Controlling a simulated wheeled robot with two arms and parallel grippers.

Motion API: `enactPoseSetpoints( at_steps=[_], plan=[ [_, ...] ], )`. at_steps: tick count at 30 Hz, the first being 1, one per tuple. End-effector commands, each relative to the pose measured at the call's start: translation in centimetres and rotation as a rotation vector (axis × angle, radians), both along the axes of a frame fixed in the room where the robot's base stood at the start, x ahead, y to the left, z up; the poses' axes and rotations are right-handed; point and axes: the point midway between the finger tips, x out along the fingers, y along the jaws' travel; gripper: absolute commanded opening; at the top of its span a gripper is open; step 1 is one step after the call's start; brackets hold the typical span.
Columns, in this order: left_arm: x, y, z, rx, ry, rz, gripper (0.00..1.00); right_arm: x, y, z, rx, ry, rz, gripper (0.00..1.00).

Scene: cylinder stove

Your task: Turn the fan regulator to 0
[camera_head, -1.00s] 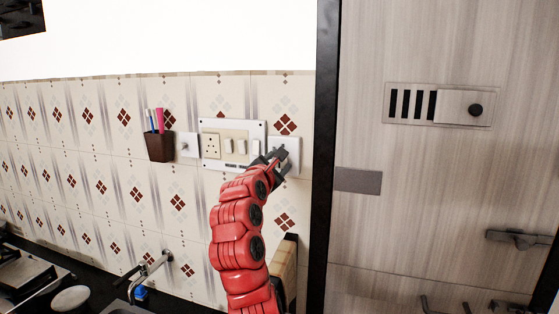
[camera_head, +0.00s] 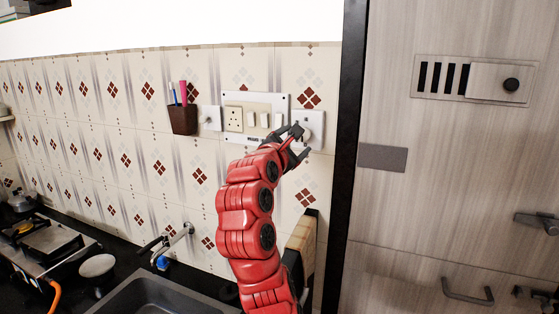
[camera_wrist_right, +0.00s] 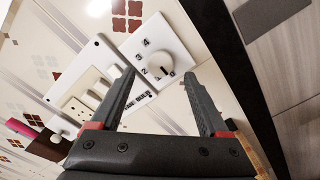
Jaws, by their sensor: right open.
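The fan regulator is a white square plate (camera_head: 316,118) on the tiled wall, right of the switch panel, with a round cream knob partly behind my gripper. In the right wrist view the knob (camera_wrist_right: 158,66) shows with printed numbers around it; 2, 3 and 4 are legible. My right gripper (camera_head: 302,142) is open and empty in front of the plate's lower left part. In the wrist view its fingers (camera_wrist_right: 158,78) point at the plate, one on each side of the knob. I cannot tell whether they touch it. My left gripper is not in view.
A switch panel (camera_head: 284,99) with a socket and switches adjoins the regulator on the left. Further left are a small white plate (camera_head: 210,117) and a brown pen holder (camera_head: 183,121). A tap (camera_head: 176,240), sink and stove lie below. A cabinet (camera_head: 450,180) stands right.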

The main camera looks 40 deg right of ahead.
Motion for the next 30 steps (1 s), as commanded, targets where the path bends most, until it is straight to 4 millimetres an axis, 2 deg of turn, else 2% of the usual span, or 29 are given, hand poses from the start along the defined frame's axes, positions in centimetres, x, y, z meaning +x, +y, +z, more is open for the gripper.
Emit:
enactPoseSetpoints(
  at_steps=[1, 6, 13, 19, 30],
  plan=[
    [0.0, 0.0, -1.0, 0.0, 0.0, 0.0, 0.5, -0.6, 1.4, -0.5, -0.003, -0.002, 0.004, 0.79],
    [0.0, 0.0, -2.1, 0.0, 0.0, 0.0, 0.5, -2.6, 5.5, -0.4, -0.002, -0.002, 0.004, 0.79],
    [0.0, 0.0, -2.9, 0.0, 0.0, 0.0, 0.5, -4.8, 9.5, -0.2, -0.002, 0.001, 0.002, 0.79],
    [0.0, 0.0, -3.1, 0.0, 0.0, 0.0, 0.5, -5.5, 10.7, -0.2, 0.001, 0.002, 0.001, 0.79],
    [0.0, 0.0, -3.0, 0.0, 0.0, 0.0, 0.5, -5.6, 10.8, -0.1, 0.001, 0.002, -0.001, 0.79]
  ],
)
